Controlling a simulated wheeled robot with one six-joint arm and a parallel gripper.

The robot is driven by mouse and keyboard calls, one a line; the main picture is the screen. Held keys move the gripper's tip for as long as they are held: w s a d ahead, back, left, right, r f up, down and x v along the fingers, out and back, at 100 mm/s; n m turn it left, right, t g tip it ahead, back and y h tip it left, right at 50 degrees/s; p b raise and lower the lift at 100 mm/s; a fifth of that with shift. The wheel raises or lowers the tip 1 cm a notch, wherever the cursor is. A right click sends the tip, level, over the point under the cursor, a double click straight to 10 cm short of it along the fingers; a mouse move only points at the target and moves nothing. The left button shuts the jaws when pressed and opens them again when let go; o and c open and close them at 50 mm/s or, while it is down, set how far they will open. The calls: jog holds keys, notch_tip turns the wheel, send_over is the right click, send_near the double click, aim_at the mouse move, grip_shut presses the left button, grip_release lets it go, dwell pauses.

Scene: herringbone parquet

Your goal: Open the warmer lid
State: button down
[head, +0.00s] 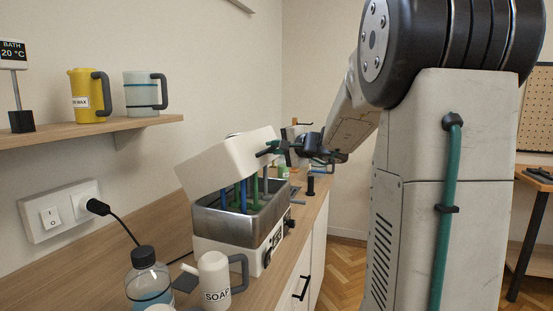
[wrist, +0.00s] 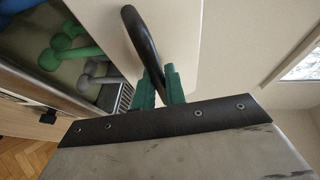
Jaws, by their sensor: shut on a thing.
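The warmer (head: 228,255) stands on the wooden counter, a white box with a steel basin. Its white lid (head: 225,165) is tilted up, with its front edge raised clear of the basin. My gripper (head: 272,147) is at the lid's front edge. In the wrist view its green fingers (wrist: 160,90) are shut on the black curved lid handle (wrist: 141,35). Under the lid, blue, green and grey pieces (wrist: 63,50) show in the basin. The lid's hinge side is hidden.
A soap jug (head: 214,283) and a clear bottle (head: 148,280) stand on the counter (head: 85,285) in front of the warmer. A shelf (head: 85,134) with a yellow jug (head: 86,97) and a pale jug (head: 141,93) hangs on the left wall. A black cord runs from the wall socket (head: 62,210).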

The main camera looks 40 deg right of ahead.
jog(key=shift+w+a+r, duration=0.15)
jog(key=shift+w+r, duration=0.05)
jog(key=shift+r, duration=0.2)
jog(key=c, duration=1.7)
grip_release()
jog(key=shift+c, duration=0.2)
jog(key=s+r, duration=0.1)
jog(key=s, duration=0.6)
jog(key=shift+s+d, duration=0.3)
jog(key=shift+d, duration=0.15)
jog(key=shift+r, duration=0.1)
